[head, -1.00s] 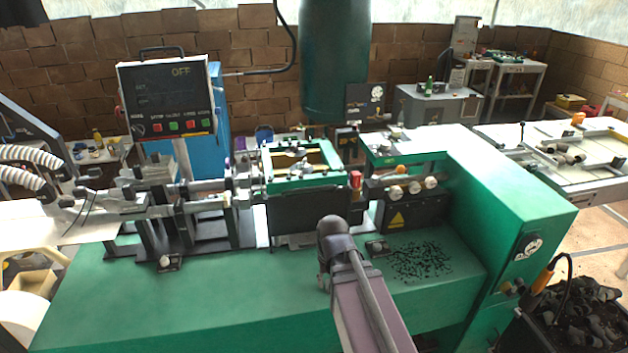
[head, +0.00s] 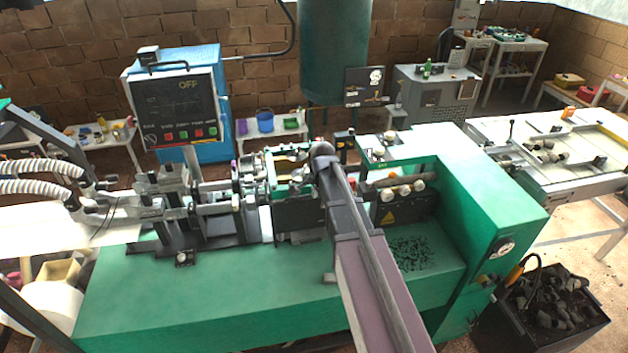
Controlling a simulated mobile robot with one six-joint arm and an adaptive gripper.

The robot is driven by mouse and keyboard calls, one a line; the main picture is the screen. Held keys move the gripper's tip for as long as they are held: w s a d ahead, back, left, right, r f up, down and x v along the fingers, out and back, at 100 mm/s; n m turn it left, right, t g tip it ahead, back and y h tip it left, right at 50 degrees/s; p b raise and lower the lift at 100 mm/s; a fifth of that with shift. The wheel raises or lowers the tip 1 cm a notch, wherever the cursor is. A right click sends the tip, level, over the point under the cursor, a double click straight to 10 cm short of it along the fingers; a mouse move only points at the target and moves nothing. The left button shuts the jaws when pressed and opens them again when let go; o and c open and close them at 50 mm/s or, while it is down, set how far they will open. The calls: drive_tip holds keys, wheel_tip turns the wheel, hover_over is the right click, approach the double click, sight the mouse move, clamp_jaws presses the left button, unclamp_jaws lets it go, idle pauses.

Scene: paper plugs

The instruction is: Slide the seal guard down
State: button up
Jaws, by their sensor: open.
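What looks like the seal guard, a green frame with yellowish bars inside (head: 271,172), sits at the middle of the green machine, above a dark front panel (head: 298,219). My arm reaches up from the bottom edge and its dark rounded joint covers the right part of the frame. My gripper cannot be made out; it is hidden behind the arm or out of view. I cannot tell whether anything touches the guard.
A control box (head: 175,110) reading OFF stands at the left rear. White rollers (head: 404,190) and a tall green housing (head: 480,200) are to the right. The green bench top (head: 220,290) is mostly clear in front. A bin of dark scraps (head: 550,300) stands lower right.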

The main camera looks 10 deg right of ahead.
drive_tip(key=w+r+m+p, duration=0.4)
drive_tip(key=w+r+p, duration=0.2)
drive_tip(key=r, duration=0.1)
drive_tip(key=shift+w+d+r+m+t, duration=0.3)
drive_tip(key=shift+w+d, duration=0.05)
drive_tip(key=shift+f, duration=0.25)
drive_tip(key=w+f+b, duration=0.1)
drive_tip(key=f+b, duration=0.7)
drive_tip(key=b, duration=0.1)
drive_tip(key=w+f+b, duration=0.1)
drive_tip(key=f+b, duration=0.3)
drive_tip(key=f, duration=0.1)
drive_tip(key=shift+w+b, duration=0.3)
drive_tip(key=shift+c, duration=0.2)
clamp_jaws()
